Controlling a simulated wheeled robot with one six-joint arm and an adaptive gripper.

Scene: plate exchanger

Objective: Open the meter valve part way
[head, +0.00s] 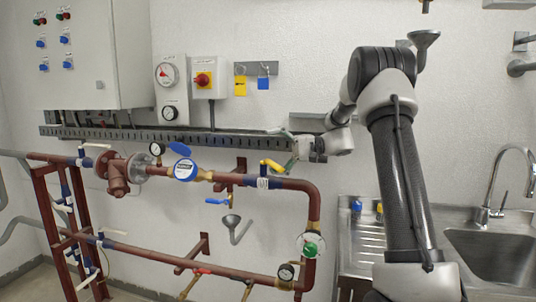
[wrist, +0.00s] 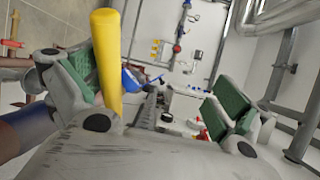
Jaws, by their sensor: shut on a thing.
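The yellow valve handle (head: 272,166) sits on the red-brown pipe to the right of the blue round water meter (head: 185,169). In the wrist view the yellow handle (wrist: 107,62) stands upright beside the green pad of the left finger, inside my gripper (wrist: 152,92). The right finger looks well apart from the handle. The valve body under the handle is partly hidden in the wrist view, so its opening angle is hard to tell.
A blue-handled valve (head: 217,201) and a grey funnel (head: 231,222) are below the pipe. A grey cable duct (head: 220,142) runs along the wall behind. A red-and-yellow switch box (head: 208,78) is above. A steel sink (head: 490,250) is at the right.

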